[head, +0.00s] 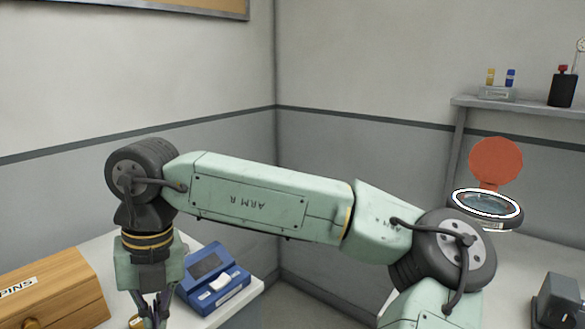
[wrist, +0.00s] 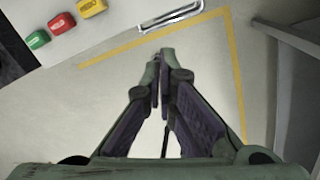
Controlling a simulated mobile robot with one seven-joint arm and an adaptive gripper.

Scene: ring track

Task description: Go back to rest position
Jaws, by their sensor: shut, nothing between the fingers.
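My arm stretches across the head view from the lower right to the left, with its wrist bent down. My gripper (head: 154,316) points down at the bottom left of the head view, over the white table and partly cut off by the frame. In the wrist view my gripper (wrist: 161,62) has its fingertips together, with nothing between them. Below it is a pale surface (wrist: 205,80) with a yellow line.
A wooden box (head: 60,290) stands left of my gripper and a blue device (head: 215,277) right of it. A magnifier lamp (head: 486,205) stands at right. Green, red and yellow blocks (wrist: 62,22) lie at the wrist view's upper left, beside a metal handle (wrist: 170,18).

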